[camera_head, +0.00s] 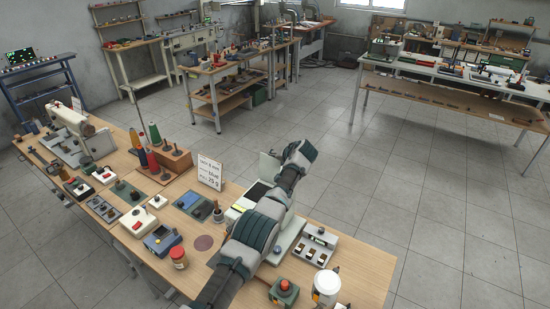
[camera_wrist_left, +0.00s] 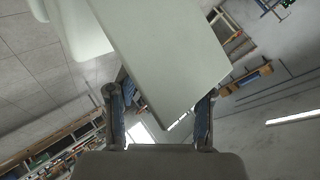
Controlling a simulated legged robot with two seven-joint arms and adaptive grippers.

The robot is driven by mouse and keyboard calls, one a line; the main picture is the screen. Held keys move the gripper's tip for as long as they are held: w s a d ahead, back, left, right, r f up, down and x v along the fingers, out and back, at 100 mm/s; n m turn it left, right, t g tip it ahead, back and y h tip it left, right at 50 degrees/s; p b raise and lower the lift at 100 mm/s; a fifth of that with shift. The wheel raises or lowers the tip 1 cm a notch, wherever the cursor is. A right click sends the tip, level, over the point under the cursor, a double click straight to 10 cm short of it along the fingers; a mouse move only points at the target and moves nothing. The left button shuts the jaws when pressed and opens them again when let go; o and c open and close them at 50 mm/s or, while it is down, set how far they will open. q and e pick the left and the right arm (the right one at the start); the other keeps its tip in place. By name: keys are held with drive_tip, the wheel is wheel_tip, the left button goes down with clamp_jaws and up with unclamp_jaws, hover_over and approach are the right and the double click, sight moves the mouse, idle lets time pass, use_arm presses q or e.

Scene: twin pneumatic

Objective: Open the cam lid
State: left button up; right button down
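A pale grey-green panel (camera_head: 268,167), which looks like the cam lid, stands raised behind my left arm in the head view. Below it is a pale machine housing (camera_head: 286,233) with a dark recess, largely covered by my arm. In the left wrist view a broad pale plate (camera_wrist_left: 165,50), probably the same lid, fills the upper middle. My left gripper (camera_wrist_left: 160,92) has its two fingers wide apart, with the plate's lower corner between them. I cannot tell whether a finger touches it. In the head view its fingers are hidden. My right gripper is not in view.
A sign (camera_head: 209,172) and thread cones stand left. Open floor lies beyond the bench.

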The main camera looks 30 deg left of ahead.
use_arm(q)
drive_tip(key=shift+f, duration=0.1)
drive_tip(key=shift+s+d+r, duration=0.2)
drive_tip(key=shift+d+r, duration=0.05)
drive_tip(key=shift+r, duration=0.3)
drive_tip(key=v, duration=1.1)
drive_tip(key=shift+d+f, duration=0.15)
drive_tip(key=shift+f, duration=0.05)
drive_tip(key=shift+w+a, duration=0.15)
drive_tip(key=shift+a, duration=0.1)
drive_tip(key=shift+d+f, duration=0.1)
drive_tip(key=shift+f, duration=0.05)
